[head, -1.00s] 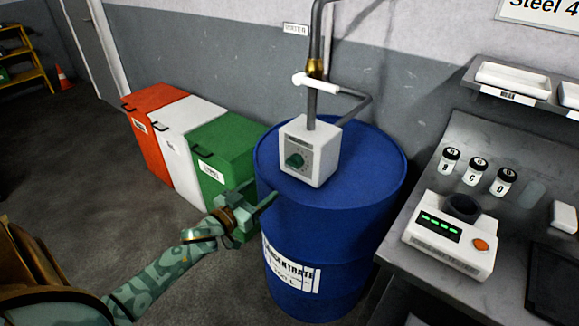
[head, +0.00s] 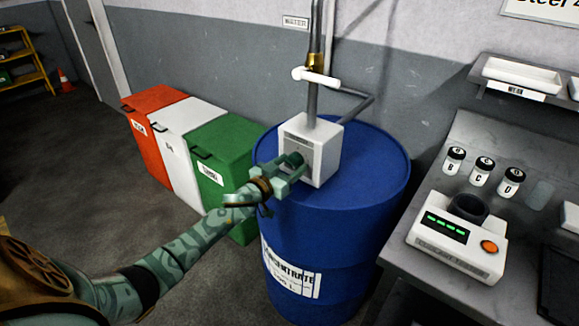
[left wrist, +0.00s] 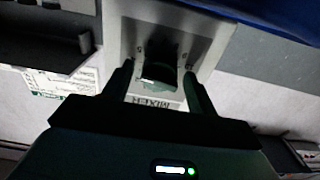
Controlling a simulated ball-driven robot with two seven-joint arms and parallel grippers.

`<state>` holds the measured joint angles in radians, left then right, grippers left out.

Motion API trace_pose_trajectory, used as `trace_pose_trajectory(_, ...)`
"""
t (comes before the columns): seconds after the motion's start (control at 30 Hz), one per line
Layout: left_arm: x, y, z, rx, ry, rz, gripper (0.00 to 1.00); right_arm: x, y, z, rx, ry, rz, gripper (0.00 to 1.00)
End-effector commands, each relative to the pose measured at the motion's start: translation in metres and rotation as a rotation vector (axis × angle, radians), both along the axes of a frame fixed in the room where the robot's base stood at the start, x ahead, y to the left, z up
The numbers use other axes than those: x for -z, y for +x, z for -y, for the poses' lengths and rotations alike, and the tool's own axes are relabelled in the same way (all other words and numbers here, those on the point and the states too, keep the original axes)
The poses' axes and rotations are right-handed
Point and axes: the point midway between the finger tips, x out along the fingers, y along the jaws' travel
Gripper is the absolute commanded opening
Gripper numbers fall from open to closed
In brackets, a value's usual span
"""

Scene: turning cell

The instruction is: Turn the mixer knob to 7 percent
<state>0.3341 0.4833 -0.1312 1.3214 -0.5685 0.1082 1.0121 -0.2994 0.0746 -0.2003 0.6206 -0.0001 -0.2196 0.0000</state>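The mixer is a white box (head: 325,153) on top of the blue drum, with its dial face towards my left arm. My left gripper (head: 297,164) is right at that face and hides most of the dark green knob in the head view. In the left wrist view the knob (left wrist: 158,68) sits between the two fingers of my left gripper (left wrist: 160,72). The fingers are open, one on each side of it, with a small gap showing at each side. The MIXER lettering shows upside down there. The scale is too dark to read. My right gripper is not in view.
The blue drum (head: 345,235) stands between a green bin (head: 222,160) and a grey bench (head: 415,225). A grey pipe (head: 312,100) rises from the mixer box.

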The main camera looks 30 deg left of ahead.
Motion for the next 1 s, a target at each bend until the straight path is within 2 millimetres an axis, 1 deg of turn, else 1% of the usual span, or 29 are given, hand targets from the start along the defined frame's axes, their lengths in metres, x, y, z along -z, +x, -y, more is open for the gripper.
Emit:
trace_pose_trajectory(0.03, 0.0, -0.0001, 0.0001, 0.0, 0.0, 0.0, 0.42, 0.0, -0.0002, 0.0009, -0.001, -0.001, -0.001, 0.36)
trace_pose_trajectory(0.07, 0.0, -0.0001, 0.0001, 0.0, 0.0, 0.0, 0.34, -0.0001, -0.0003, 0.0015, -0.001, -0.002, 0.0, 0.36)
trace_pose_trajectory(0.1, 0.0001, -0.0002, 0.0001, 0.0, 0.0, 0.0, 0.23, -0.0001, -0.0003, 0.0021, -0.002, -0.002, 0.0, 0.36)
trace_pose_trajectory(0.13, 0.0001, -0.0002, 0.0001, 0.0, 0.0, 0.0, 0.18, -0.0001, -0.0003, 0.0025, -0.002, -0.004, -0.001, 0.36)
trace_pose_trajectory(0.37, 0.0001, -0.0003, 0.0001, 0.0, 0.009, 0.001, 0.18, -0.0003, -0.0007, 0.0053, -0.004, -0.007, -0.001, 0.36)
trace_pose_trajectory(0.57, -0.0003, -0.0003, 0.0, 0.0, 0.066, 0.005, 0.18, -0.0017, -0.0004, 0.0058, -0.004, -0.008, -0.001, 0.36)
trace_pose_trajectory(0.77, -0.0005, -0.0004, -0.0004, -0.001, 0.198, 0.016, 0.18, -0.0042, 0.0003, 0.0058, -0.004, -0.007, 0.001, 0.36)
trace_pose_trajectory(1.0, -0.0001, -0.0004, -0.0005, 0.0, 0.418, 0.033, 0.18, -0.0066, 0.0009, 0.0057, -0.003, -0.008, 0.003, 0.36)
